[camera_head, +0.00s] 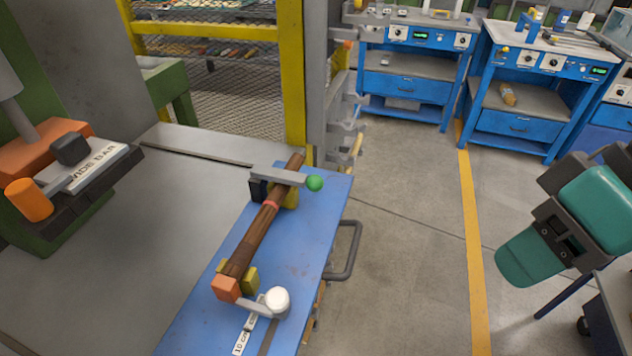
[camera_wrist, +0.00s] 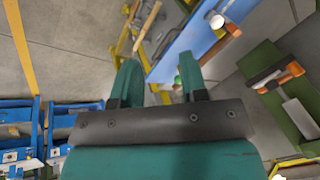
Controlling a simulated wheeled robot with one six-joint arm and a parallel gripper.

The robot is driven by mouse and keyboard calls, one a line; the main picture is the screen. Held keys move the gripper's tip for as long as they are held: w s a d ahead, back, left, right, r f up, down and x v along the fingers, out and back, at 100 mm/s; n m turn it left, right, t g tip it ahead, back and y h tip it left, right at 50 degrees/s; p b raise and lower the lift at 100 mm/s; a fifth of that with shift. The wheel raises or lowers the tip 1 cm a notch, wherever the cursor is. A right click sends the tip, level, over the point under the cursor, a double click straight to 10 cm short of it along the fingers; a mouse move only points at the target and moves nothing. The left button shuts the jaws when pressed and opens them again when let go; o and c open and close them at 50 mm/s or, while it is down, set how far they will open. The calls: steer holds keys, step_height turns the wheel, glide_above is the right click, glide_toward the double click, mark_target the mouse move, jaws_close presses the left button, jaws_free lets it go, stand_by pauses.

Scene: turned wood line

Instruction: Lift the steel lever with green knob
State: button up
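The steel lever (camera_head: 278,176) lies roughly level across the far end of a brown turned wood spindle on the blue bench. Its green knob (camera_head: 314,183) sticks out to the right, near the bench edge.
A second lever with a white knob (camera_head: 277,300) and an orange block (camera_head: 227,288) sit at the spindle's near end. The blue bench (camera_head: 295,255) has a grey handle (camera_head: 347,250) on its right side. A yellow post (camera_head: 292,75) stands behind. Open floor lies between bench and gripper.

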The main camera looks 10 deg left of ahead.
steer(key=shift+o, duration=1.9)
steer(key=w+a+f+m+t+y+b, duration=0.2)
steer(key=w+a+f+b, duration=0.3)
steer(key=f+b, duration=0.5)
steer(key=t+y+b, duration=0.1)
steer(key=b, duration=0.2)
steer(key=shift+a+t, duration=0.25)
steer(key=shift+t, duration=0.15)
steer(key=m+t+y+b, duration=0.6)
steer(key=t+y+b, duration=0.1)
steer(key=t+b, duration=0.15)
glide_toward(321, 188)
steer(key=shift+w+r+g+b, duration=0.1)
steer(key=shift+r+g+b, duration=0.25)
steer(key=shift+r, duration=0.3)
steer(key=p+x, duration=0.1)
steer(key=x, duration=0.3)
steer(key=p+x, duration=0.2)
steer(key=x, duration=0.1)
steer(key=f+p+x, duration=0.1)
steer(key=x, duration=0.3)
steer(key=shift+w+a, duration=0.25)
steer(key=shift+c, duration=0.4)
steer(key=shift+h+p, duration=0.3)
steer(key=shift+p, duration=0.15)
jaws_close()
